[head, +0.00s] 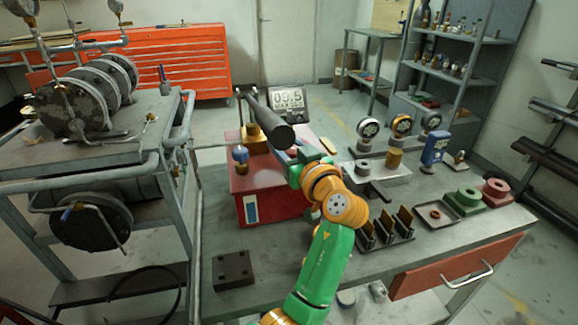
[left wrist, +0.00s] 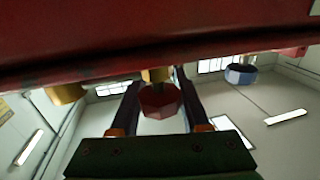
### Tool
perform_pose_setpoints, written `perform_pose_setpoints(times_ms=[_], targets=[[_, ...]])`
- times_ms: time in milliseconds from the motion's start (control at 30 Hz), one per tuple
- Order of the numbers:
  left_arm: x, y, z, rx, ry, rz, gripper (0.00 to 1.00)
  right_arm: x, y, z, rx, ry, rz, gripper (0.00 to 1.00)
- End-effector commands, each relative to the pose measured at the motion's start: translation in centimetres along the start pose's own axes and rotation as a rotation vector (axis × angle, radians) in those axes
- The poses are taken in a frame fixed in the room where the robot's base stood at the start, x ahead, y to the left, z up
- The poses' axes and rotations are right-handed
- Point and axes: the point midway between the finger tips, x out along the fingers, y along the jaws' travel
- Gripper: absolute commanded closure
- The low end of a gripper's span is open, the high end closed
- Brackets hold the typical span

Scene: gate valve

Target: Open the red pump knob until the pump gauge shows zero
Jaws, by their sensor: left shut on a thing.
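The red pump (head: 275,207) stands on the grey bench, with a black handle (head: 268,122) over its top. The pump gauge (head: 289,98) behind it shows digits that look like 09.5. The red knob (left wrist: 160,101) shows in the left wrist view as a dark red, many-sided knob below the red pump body (left wrist: 150,35). My left gripper (left wrist: 159,90) is shut on this knob, with one finger on each side. In the head view my arm reaches the pump's right end, and the knob is hidden. My right gripper is not in view.
A blue knob (head: 240,154) is on the pump's left side; a blue knob (left wrist: 241,74) also shows in the left wrist view. Gauges (head: 402,125), fittings and a dark slotted rack (head: 386,232) stand to the right. A dark block (head: 233,270) lies front left.

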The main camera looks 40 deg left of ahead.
Motion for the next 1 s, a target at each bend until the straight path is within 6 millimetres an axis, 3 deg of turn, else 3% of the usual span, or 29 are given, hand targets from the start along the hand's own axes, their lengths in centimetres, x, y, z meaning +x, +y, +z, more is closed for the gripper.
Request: perform_pose_setpoints(times_ms=[33,300,600,1000], targets=[[0.0,0.0,0.9,-0.001,0.000,-0.037,1.00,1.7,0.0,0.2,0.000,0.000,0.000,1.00],[-0.1,-0.8,0.2,0.001,0.003,-0.263,1.00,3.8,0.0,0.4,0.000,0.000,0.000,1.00],[-0.2,-1.3,-0.1,0.001,0.002,-0.428,1.00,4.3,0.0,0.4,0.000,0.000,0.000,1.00],[-0.3,-1.5,0.0,0.001,0.000,-0.499,1.00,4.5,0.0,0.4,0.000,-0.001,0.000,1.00]])
